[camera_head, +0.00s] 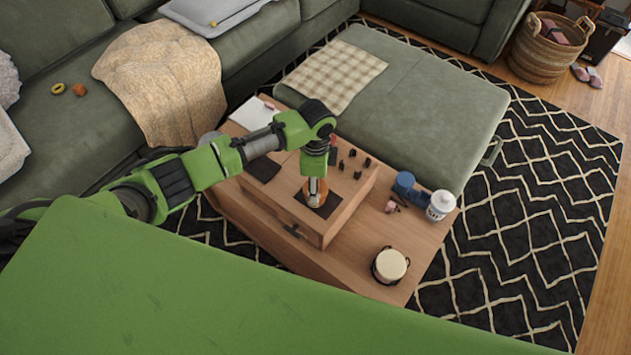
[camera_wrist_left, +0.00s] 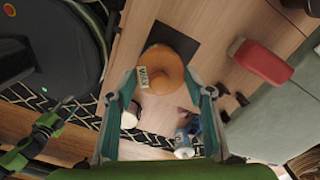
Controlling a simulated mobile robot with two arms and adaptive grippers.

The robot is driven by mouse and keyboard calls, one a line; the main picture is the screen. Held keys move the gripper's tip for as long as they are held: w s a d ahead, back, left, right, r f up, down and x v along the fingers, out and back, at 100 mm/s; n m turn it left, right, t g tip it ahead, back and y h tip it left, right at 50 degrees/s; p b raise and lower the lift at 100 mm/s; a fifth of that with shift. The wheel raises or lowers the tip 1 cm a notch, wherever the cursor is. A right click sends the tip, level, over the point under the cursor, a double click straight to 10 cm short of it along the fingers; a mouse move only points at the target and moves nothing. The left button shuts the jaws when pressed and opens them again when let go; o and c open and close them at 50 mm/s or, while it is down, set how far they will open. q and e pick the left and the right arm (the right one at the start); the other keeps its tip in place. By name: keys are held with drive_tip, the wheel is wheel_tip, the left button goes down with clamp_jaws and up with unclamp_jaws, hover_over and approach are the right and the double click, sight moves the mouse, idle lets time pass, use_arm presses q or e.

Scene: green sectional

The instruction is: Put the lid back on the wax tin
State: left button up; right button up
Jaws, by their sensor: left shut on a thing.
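A round orange-brown object labelled WAX (camera_wrist_left: 161,67) is between my left fingertips in the left wrist view. I cannot tell if it is the wax tin's lid alone or the lid and tin together. My left gripper (camera_head: 316,184) points down and is shut on it. In the head view the orange-brown object (camera_head: 315,195) shows low at the fingertips, over a dark square mat (camera_head: 329,208) on the raised wooden box. I cannot tell whether it touches the mat. My right gripper is not in view.
The wooden table (camera_head: 350,258) holds a cream round pot (camera_head: 391,265) in front, and a white jar (camera_head: 441,204) and blue object (camera_head: 404,182) at right. Several small black pieces (camera_head: 353,164) stand on the box behind the gripper. A green ottoman (camera_head: 430,110) borders the table's far side.

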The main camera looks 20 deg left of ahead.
use_arm(q)
drive_tip(key=shift+f, duration=0.15)
idle(0.9)
drive_tip(key=shift+p, duration=0.55)
idle(0.3)
drive_tip(key=o, duration=0.9)
drive_tip(key=shift+o, duration=0.6)
drive_tip(key=o, duration=0.4)
